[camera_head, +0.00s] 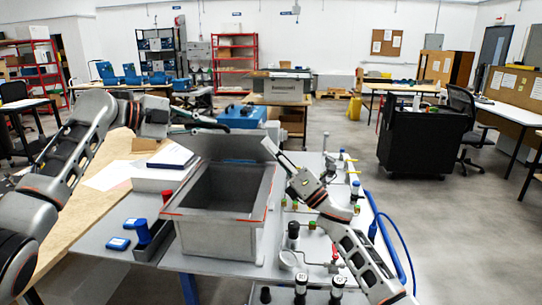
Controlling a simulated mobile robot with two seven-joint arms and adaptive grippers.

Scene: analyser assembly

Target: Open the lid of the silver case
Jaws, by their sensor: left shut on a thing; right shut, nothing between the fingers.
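The silver case (218,238) stands on the bench in the middle, its grey interior visible from above. Its lid (212,146) appears raised along the back side, standing up behind the opening. My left gripper (203,127) reaches in from the left behind the top of the lid. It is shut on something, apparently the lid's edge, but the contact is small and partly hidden. My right gripper (272,148) is shut and empty. It is beside the case's back right corner, close to the lid's right end; I cannot tell whether they touch.
White boxes with a dark-topped book (170,157) lie left of the case. Valves, fittings and a blue hose (388,221) fill the bench's right side. A blue toolbox (241,117) is behind.

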